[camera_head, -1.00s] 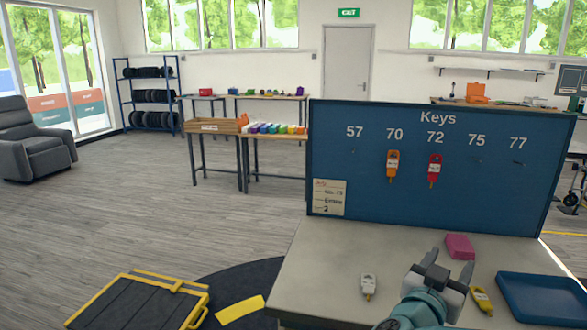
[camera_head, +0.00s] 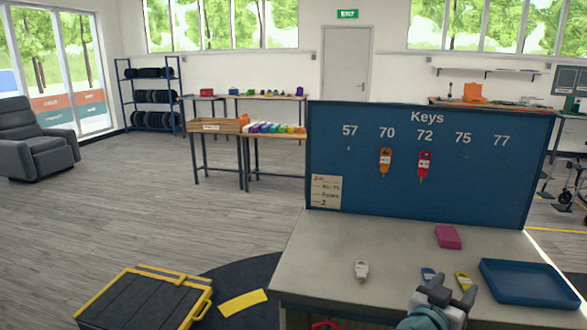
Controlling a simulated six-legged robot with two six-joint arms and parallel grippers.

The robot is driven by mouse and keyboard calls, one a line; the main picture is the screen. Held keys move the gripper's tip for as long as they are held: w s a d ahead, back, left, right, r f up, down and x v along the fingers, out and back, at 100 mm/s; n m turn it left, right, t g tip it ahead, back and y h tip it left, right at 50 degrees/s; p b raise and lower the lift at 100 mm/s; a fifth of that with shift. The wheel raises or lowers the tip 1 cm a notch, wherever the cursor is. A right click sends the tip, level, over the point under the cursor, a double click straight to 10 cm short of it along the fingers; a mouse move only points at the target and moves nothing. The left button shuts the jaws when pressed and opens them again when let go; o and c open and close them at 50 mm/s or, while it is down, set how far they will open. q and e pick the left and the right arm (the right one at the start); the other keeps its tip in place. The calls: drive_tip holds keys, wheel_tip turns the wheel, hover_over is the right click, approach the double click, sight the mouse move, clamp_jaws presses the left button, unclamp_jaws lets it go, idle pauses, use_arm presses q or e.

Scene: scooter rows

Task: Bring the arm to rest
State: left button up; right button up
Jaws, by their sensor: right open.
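My left gripper is not in view.
The blue key board (camera_head: 340,150) stands at the table's back, with an orange tag (camera_head: 385,162) under 70 and a red tag (camera_head: 424,166) under 72. A pink block (camera_head: 448,237) and a blue tray (camera_head: 530,266) are on the right. A black-and-yellow case (camera_head: 140,300) lies on the floor.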

drive_tip(key=s+f+n+g+y+p, duration=0.1)
drive_tip(key=s+f+g+y, duration=0.1)
drive_tip(key=s+f+g, duration=0.5)
drive_tip(key=s+f+g+y+p, duration=0.15)
drive_tip(key=s+f, duration=0.35)
drive_tip(key=f, duration=0.6)
drive_tip(key=s+f+n+g+y, duration=0.1)
drive_tip(key=s+f+g+y, duration=0.15)
drive_tip(key=s+f, duration=0.45)
drive_tip(key=s+a+f+g+y+p, duration=0.1)
drive_tip(key=s+a+f+g+y, duration=0.2)
drive_tip(key=s+a+f+y, duration=0.35)
drive_tip(key=s+a+f+g+y, duration=0.3)
drive_tip(key=s+a+g, duration=0.1)
drive_tip(key=s+a, duration=0.6)
drive_tip(key=w+a+f+n+t+y, duration=0.1)
drive_tip(key=w+a+n+t, duration=0.2)
drive_tip(key=w+t, duration=0.3)
drive_tip(key=shift+w+a+f+n, duration=0.2)
drive_tip(key=shift+w+f+n, duration=0.15)
drive_tip(key=shift+w+n, duration=0.2)
drive_tip(key=shift+d+y, duration=0.1)
drive_tip(key=shift+y, duration=0.15)
